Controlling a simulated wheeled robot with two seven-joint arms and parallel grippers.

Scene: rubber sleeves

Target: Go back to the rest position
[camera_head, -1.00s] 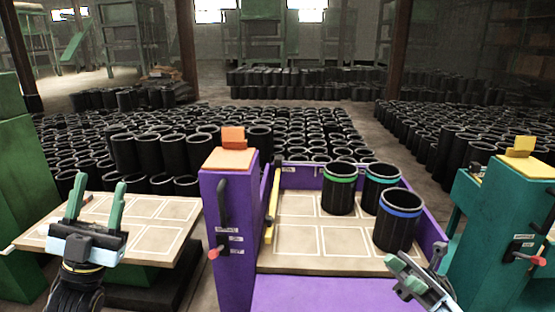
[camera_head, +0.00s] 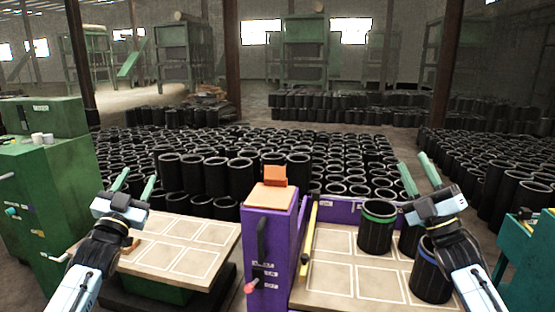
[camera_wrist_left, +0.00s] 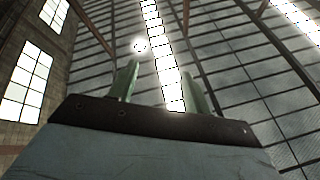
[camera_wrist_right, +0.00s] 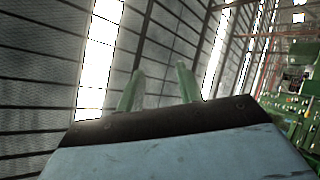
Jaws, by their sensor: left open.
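My left gripper (camera_head: 134,183) is raised over the left tan board, with its green fingers apart and pointing up. In the left wrist view the fingers (camera_wrist_left: 160,85) are apart with only the roof between them. My right gripper (camera_head: 419,175) is raised above the sleeves at the right, fingers up and apart. In the right wrist view (camera_wrist_right: 158,90) nothing is between them. A green-banded black sleeve (camera_head: 376,234) stands upright on the right board. A blue-banded sleeve (camera_head: 430,285) is partly behind my right arm. Another sleeve (camera_head: 409,242) is mostly hidden between them.
The left board (camera_head: 205,250) has bare white-outlined squares. A purple cabinet (camera_head: 268,240) with an orange block (camera_head: 274,176) stands between the boards. The right board (camera_head: 330,240) is bare on its left. Green cabinets (camera_head: 50,200) stand far left, a teal one (camera_head: 520,255) far right.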

